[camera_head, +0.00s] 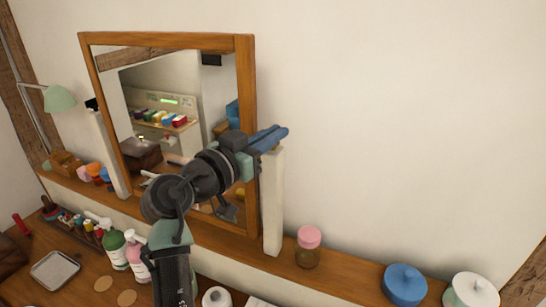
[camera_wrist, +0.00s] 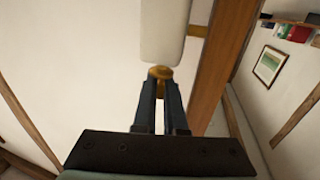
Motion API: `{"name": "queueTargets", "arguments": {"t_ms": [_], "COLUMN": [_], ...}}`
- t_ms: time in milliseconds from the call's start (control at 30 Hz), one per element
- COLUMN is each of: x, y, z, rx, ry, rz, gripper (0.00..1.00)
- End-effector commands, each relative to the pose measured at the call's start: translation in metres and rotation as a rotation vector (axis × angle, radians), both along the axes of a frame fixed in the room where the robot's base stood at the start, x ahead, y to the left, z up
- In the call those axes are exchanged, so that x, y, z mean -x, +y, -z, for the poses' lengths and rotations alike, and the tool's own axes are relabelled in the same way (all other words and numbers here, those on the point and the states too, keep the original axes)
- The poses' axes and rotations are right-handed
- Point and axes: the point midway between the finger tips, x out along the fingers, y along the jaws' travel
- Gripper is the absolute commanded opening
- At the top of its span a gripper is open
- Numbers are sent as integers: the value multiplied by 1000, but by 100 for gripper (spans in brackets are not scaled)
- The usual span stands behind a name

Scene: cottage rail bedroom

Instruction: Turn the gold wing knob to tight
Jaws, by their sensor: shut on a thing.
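The gold wing knob (camera_wrist: 160,73) shows in the wrist view at the end of a white post (camera_wrist: 163,32). My gripper (camera_wrist: 161,84) has its two dark fingers closed on the knob from both sides. In the head view my gripper (camera_head: 273,137) is at the top of the right white post (camera_head: 273,205), beside the wood-framed mirror (camera_head: 246,85). The knob is hidden there by my fingers. I cannot tell the knob's turn angle, and no tightness mark shows.
The mirror frame (camera_wrist: 221,65) runs close to the right of my fingers in the wrist view. Below, a wooden shelf (camera_head: 345,272) holds a pink-lidded jar (camera_head: 308,246), a blue pot (camera_head: 405,284) and a white pot (camera_head: 474,290). Bottles (camera_head: 114,246) stand on the left. The wall at right is bare.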

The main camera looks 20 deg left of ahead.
Motion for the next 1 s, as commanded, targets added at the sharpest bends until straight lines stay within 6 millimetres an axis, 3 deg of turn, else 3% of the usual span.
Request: {"name": "queueTargets", "arguments": {"t_ms": [67, 500, 1000], "x": [0, 0, 0], "y": [1, 1, -1], "z": [7, 2, 1], "rx": [-2, 0, 0], "ry": [-1, 0, 2], "rz": [48, 294, 376], "gripper": [0, 0, 0]}}
